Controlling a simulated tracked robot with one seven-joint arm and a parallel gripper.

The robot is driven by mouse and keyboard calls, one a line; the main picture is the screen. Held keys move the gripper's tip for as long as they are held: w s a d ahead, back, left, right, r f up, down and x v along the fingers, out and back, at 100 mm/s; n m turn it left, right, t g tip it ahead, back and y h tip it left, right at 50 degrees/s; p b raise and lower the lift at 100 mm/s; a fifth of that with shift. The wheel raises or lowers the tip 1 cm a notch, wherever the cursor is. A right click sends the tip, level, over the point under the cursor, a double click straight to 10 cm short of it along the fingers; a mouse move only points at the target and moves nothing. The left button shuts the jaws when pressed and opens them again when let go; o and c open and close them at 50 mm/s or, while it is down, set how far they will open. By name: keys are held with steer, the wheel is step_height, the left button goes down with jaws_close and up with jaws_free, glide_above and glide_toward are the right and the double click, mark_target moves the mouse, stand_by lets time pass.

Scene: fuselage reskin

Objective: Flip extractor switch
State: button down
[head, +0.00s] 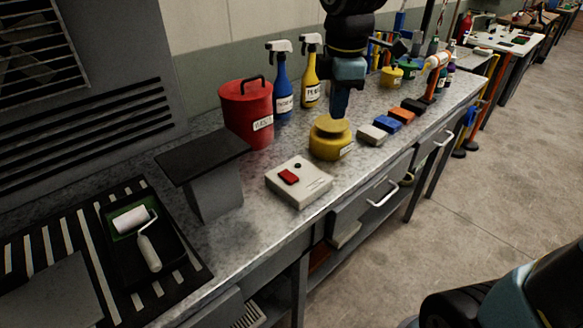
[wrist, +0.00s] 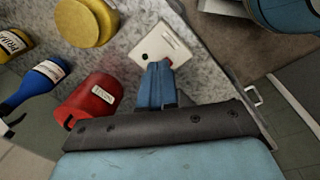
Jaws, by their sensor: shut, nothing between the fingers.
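The switch box is a cream box (head: 312,190) with a red rocker switch (head: 289,177) and a small dark round spot, lying on the metal bench. In the wrist view the box (wrist: 168,42) is at the top centre, and my fingers cover most of the red switch (wrist: 168,60). My gripper (head: 339,114) points down in the head view, its tips overlapping the top of the yellow tin. In the wrist view my gripper (wrist: 157,68) has its fingers together with nothing between them. The tips look apart from the box, and the height gap is hard to judge.
The yellow tin (head: 331,147) stands beside the box. A red can (head: 246,105), blue spray bottle (head: 283,90) and yellow spray bottle (head: 311,82) stand behind. A grey stand (head: 213,190) and a paint roller tray (head: 118,262) are at left. Several coloured blocks (head: 388,123) lie right.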

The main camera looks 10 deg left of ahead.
mark_target(292, 178)
steer(key=a+f+n+g, duration=0.1)
steer(key=a+f+n, duration=0.2)
steer(key=a+n, duration=0.4)
steer(key=shift+a, duration=1)
steer(key=shift+f, duration=0.15)
step_height(292, 178, down, 14)
steer(key=shift+r, duration=0.1)
